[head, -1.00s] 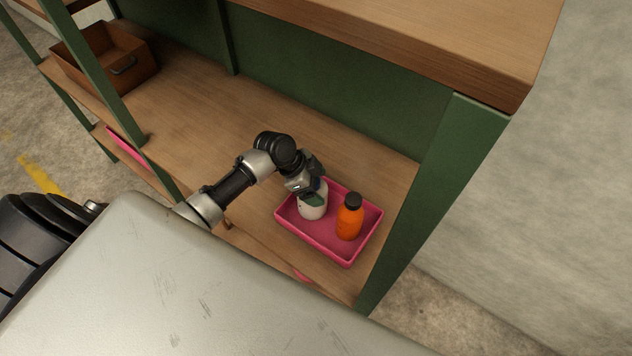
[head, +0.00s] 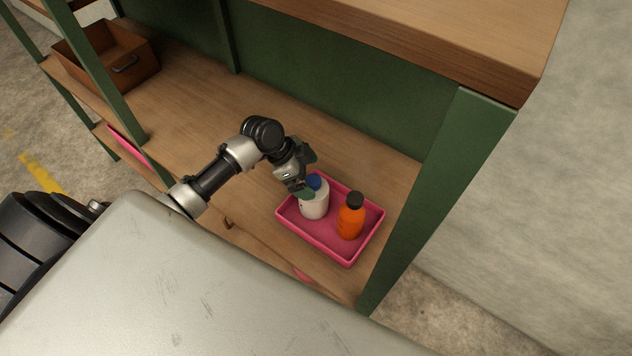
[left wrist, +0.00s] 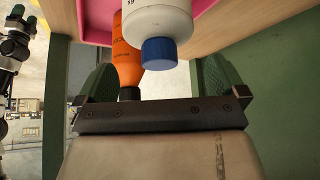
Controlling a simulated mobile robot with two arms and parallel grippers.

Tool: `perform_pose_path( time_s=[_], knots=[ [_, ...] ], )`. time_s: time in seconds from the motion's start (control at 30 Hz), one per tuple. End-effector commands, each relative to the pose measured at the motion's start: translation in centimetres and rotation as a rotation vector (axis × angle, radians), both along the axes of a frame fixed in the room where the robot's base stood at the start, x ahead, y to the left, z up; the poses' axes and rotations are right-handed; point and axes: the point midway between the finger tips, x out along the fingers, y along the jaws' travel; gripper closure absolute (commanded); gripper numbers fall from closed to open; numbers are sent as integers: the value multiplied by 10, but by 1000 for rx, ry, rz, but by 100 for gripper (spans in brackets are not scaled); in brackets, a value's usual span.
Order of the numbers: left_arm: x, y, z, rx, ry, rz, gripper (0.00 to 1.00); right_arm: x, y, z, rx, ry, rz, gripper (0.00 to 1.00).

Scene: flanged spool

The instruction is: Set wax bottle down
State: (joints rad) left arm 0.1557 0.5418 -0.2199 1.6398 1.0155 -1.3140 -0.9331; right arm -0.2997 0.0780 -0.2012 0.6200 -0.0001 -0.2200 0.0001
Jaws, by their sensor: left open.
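The white bottle with a blue cap (head: 314,203) stands upright in the pink tray (head: 330,253) on the wooden shelf. An orange bottle with a dark cap (head: 350,222) stands to its right in the same tray. My left gripper (head: 304,176) is open, just up and left of the white bottle. In the left wrist view the white bottle (left wrist: 157,18) lies beyond the open fingers (left wrist: 160,85), with its blue cap towards me and the orange bottle (left wrist: 126,62) beside it. Which bottle is the wax one I cannot read. My right gripper is not in view.
A brown open box (head: 120,62) sits at the far left of the shelf. A green post (head: 440,190) stands close to the right of the tray, and an upper wooden shelf (head: 430,40) overhangs the back. The shelf board left of the tray is clear.

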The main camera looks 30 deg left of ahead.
Motion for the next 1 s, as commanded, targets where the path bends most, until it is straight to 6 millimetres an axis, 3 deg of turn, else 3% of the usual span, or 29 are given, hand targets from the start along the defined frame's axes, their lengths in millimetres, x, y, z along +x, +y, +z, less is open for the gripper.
perform_pose_path(
  time_s=[0.2,0.4,1.0],
  knots=[
    [-11,23,38,4,-1,-3,0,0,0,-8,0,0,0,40],
    [-17,34,58,2,1,-1,0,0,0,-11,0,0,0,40],
    [-18,36,63,-1,2,-1,0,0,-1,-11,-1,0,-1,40]
  ],
)
